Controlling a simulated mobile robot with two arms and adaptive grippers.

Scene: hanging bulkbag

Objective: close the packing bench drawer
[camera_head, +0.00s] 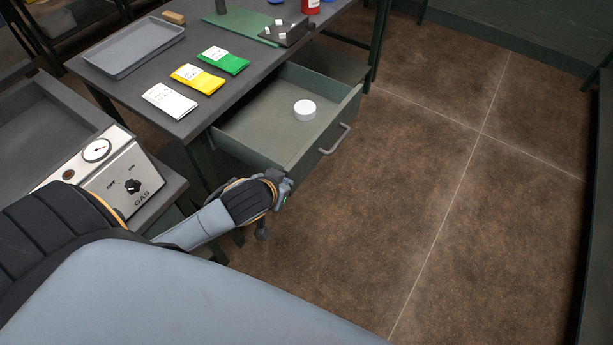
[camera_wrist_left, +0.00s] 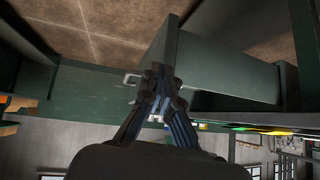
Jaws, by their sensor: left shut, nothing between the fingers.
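The packing bench drawer (camera_head: 270,130) is dark green and stands pulled well out from under the bench top (camera_head: 230,90). A grey bar handle (camera_head: 334,139) is on its front panel. A white round tub (camera_head: 304,110) sits inside the drawer. My left gripper (camera_head: 281,186) is low beside the drawer's near front corner, in front of the near side wall. In the left wrist view the fingers of the left gripper (camera_wrist_left: 160,76) are together and empty, with the drawer side (camera_wrist_left: 225,65) and the handle (camera_wrist_left: 131,80) beyond them. I cannot tell whether they touch the drawer. My right gripper is not in view.
White, yellow (camera_head: 198,78) and green packets and a grey tray (camera_head: 132,46) lie on the bench top. A gas unit (camera_head: 105,175) with a gauge and knob stands on the left. The brown floor (camera_head: 440,150) right of the drawer is clear.

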